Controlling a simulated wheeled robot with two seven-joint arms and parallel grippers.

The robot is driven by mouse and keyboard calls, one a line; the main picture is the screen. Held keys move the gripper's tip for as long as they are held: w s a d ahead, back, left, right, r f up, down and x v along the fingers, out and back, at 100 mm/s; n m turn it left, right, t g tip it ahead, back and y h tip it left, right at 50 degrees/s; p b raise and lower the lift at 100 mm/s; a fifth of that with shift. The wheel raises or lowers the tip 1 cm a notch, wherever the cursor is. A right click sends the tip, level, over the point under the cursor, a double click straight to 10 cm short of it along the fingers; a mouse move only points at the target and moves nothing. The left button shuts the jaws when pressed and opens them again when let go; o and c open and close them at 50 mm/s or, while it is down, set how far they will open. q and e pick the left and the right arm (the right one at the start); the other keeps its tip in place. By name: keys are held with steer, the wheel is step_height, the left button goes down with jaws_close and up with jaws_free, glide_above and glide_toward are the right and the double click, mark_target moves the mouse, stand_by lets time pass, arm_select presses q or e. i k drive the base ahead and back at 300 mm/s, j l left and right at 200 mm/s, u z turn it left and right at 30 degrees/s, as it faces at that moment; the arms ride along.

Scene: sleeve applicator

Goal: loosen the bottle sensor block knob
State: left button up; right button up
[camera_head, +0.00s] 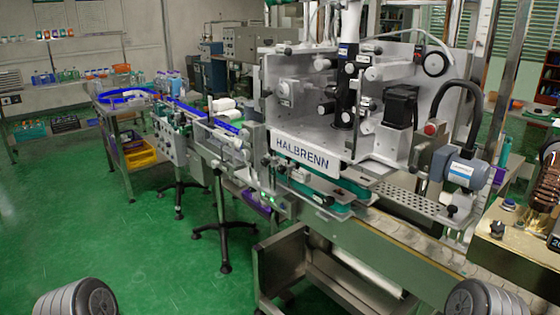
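The sleeve applicator (345,85), with a HALBRENN name plate (302,152) on its front, stands right of centre. Several small dark knobs and clamps show on the rail hardware (268,165) at its left infeed side, beside the conveyor. They are too small for me to tell which one is the bottle sensor block knob, or whether it shows at all. Two grey rounded parts at the bottom left and bottom right edges look like links of my arms. Neither of my grippers shows, so nothing is seen touching the machine.
A blue-edged conveyor (195,112) runs from the back left into the machine, with white bottles (222,104) on it. A cart with a yellow bin (140,158) stands at the left. A control box with a black knob (497,229) is at the right. The green floor (110,240) at the left front is clear.

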mark_target(265, 162)
steer(key=i+j+z, duration=0.55)
steer(key=i+j, duration=0.15)
steer(key=j, duration=0.25)
steer(key=i+j+z, duration=0.2)
steer(key=j, duration=0.2)
steer(key=i+j+z, duration=0.2)
steer(key=j, duration=0.2)
